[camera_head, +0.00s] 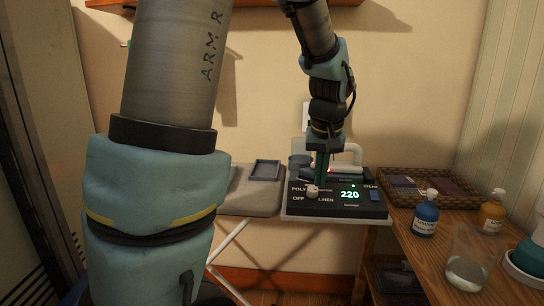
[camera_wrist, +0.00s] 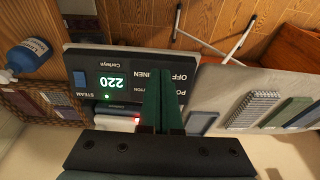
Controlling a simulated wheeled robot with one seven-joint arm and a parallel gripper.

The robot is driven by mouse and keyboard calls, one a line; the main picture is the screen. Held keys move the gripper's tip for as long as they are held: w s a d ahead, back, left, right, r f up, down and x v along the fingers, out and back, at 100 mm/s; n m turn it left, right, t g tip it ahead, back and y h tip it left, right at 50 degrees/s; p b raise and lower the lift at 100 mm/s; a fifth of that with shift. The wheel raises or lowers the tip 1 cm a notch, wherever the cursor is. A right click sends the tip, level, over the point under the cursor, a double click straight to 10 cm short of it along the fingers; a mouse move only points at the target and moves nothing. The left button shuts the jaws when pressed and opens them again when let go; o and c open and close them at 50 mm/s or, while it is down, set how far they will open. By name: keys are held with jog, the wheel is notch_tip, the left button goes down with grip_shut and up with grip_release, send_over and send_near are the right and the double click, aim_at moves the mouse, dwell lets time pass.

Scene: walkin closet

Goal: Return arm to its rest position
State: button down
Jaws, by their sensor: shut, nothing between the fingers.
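My gripper (camera_head: 321,171) points down over the left part of a dark control panel (camera_head: 361,207) marked OFF, LINEN, POLY and STEAM. Its display (camera_head: 349,195) glows green with 220. The green fingers of my gripper (camera_wrist: 163,102) are shut and empty in the wrist view, in front of the panel (camera_wrist: 135,62). A pale knob (camera_head: 312,191) shows just below the fingertips; I cannot tell whether they touch it. My arm is stretched forward and bent down from the top of the head view. The panel's lettering is partly hidden behind the fingers.
A grey ironing board (camera_head: 250,202) with a small tray (camera_head: 265,170) lies left of the panel. To the right, a wooden shelf holds a wicker basket (camera_head: 467,199), a blue bottle (camera_head: 426,218), an amber bottle (camera_head: 491,216) and a glass (camera_head: 466,271). A wall stands behind.

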jog(key=s+a+f, duration=0.3)
jog(key=s+a, duration=0.1)
jog(key=a, duration=0.5)
jog(key=s+a+f+g, duration=0.1)
jog(key=s+a+f, duration=0.3)
jog(key=a, duration=0.6)
jog(key=shift+s, duration=0.5)
